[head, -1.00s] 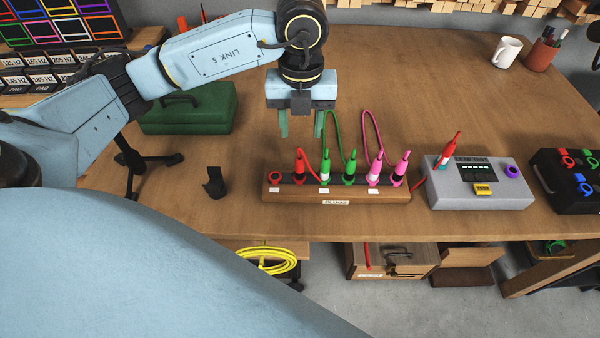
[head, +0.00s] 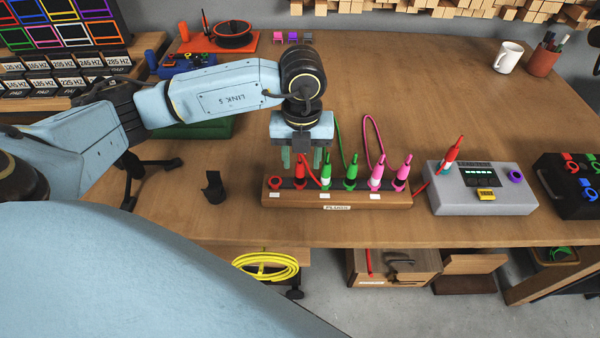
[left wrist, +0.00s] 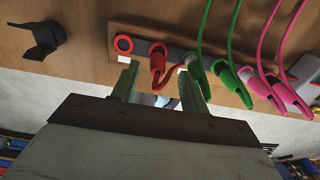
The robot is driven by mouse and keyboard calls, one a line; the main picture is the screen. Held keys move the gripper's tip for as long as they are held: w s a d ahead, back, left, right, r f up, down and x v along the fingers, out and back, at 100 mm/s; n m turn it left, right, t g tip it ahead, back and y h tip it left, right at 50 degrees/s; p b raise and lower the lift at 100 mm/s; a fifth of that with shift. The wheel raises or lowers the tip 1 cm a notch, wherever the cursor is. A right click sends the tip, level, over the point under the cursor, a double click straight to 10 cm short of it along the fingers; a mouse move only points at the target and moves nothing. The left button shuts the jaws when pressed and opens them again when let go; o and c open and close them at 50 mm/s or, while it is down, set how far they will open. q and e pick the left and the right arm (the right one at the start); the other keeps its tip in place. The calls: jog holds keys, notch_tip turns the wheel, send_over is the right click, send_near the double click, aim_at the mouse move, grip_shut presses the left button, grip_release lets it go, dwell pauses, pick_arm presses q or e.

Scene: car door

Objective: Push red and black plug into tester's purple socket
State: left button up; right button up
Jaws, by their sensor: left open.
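The red and black plug (head: 299,172) stands upright in the wooden rack (head: 345,200), right of an empty red-ringed socket (head: 275,182). A red cord leaves it. My left gripper (head: 301,160) is open, with one finger on each side of this plug in the head view; contact is not visible. In the left wrist view the plug (left wrist: 157,62) shows between the fingertips (left wrist: 160,78). The grey tester (head: 480,197) stands right of the rack; its purple socket (head: 516,176) is empty. A red and white plug (head: 451,155) stands at the tester's left. My right gripper is not in view.
Green plugs (head: 351,172) and pink plugs (head: 402,175) stand close by in the rack, with cords looping above. A black holder (head: 213,187) stands left of the rack. A black box (head: 575,178) is right of the tester. The table behind the rack is clear.

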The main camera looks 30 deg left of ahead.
aim_at(300, 172)
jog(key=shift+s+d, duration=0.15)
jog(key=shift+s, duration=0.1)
pick_arm(q)
jog(key=shift+f, duration=0.35)
jog(key=f, duration=0.2)
jog(key=f+b, duration=0.1)
jog(key=shift+a+f, duration=0.2)
jog(key=shift+f, duration=0.55)
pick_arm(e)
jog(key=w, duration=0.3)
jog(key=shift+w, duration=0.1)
